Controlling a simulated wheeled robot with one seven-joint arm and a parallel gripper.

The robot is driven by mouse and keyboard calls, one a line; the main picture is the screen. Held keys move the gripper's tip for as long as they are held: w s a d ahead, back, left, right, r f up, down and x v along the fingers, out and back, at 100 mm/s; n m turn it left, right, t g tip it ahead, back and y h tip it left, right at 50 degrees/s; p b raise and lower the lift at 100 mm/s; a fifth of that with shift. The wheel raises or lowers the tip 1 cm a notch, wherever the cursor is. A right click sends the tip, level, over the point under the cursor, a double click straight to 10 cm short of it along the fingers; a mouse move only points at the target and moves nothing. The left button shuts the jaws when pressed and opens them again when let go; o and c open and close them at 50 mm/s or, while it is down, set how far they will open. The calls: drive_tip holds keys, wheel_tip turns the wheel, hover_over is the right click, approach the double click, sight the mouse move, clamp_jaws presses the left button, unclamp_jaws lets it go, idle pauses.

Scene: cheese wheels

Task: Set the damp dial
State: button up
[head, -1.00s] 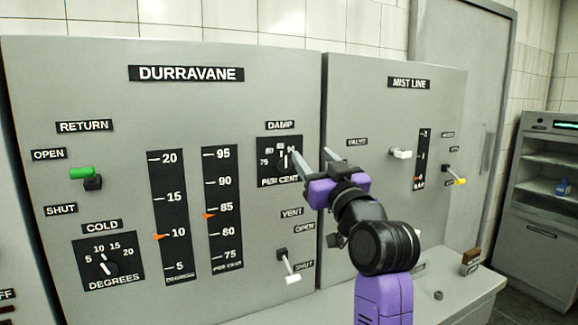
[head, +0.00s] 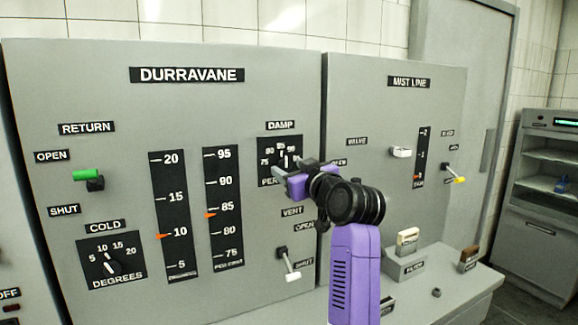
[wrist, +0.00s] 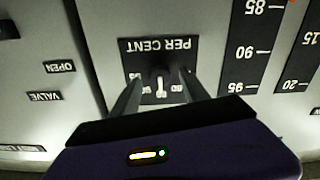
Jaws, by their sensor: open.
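In the head view my gripper (head: 290,172) hides the lower right of the dial.
The per cent gauge (head: 222,180) has its orange marker a little below 85. The cold dial (head: 110,262), green return lever (head: 86,174) and white vent lever (head: 292,275) share this panel. The mist line panel (head: 380,120) stands right, above a ledge with a filter block (head: 407,238).

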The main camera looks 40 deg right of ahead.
drive_tip(key=shift+w+d, duration=0.15)
drive_tip(key=shift+w, duration=0.35)
clamp_jaws()
